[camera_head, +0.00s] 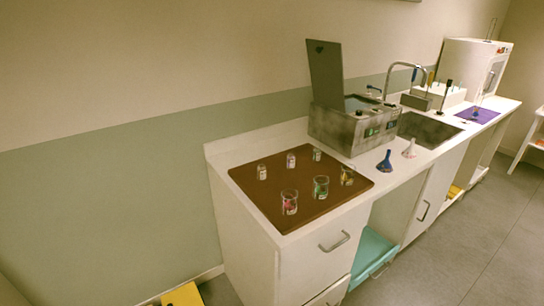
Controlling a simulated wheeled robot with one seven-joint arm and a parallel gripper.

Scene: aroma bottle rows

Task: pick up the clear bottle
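Several small glass vessels stand upright in two rows on a brown mat (250,189) on the white counter. The back row has three small bottles with pale labels: a left bottle (262,172), a middle bottle (291,161) and a right bottle (317,155). They look mostly colourless, but they are too small to tell which is the clear one. The front row has larger glasses: one with pink-red (289,202), one with green (321,187) and one with yellowish contents (347,176). My gripper is not in view.
A grey metal machine (342,132) with its lid raised stands right of the mat. A blue funnel-shaped flask (386,160) and a pale one (409,148) stand before the sink (428,130). Open grey floor (470,235) lies in front of the counter.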

